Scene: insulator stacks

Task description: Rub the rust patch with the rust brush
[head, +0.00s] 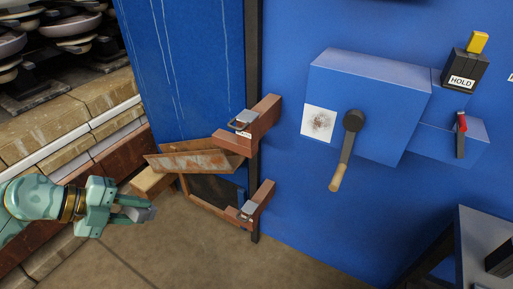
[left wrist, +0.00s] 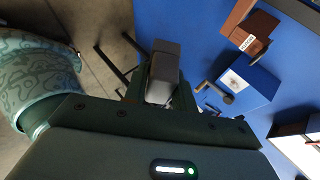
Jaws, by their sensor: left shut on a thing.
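The rust patch (head: 319,123) is a white square with a brown speckled stain on the front of a blue box. It also shows, small, in the left wrist view (left wrist: 234,79). My left gripper (head: 137,208) is at the lower left of the head view, well apart from the patch. It is shut on a grey block, which I take to be the rust brush (head: 146,213). The grey block (left wrist: 164,72) sticks out between the fingers in the left wrist view. Its bristles cannot be made out. My right gripper is in neither view.
A blue box (head: 368,95) with a crank handle (head: 345,150) juts from the blue wall, the crank just right of the patch. Rusty brackets (head: 262,125) and a tilted rusty trough (head: 195,158) stand between my left gripper and the patch. A grey table (head: 488,225) is lower right.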

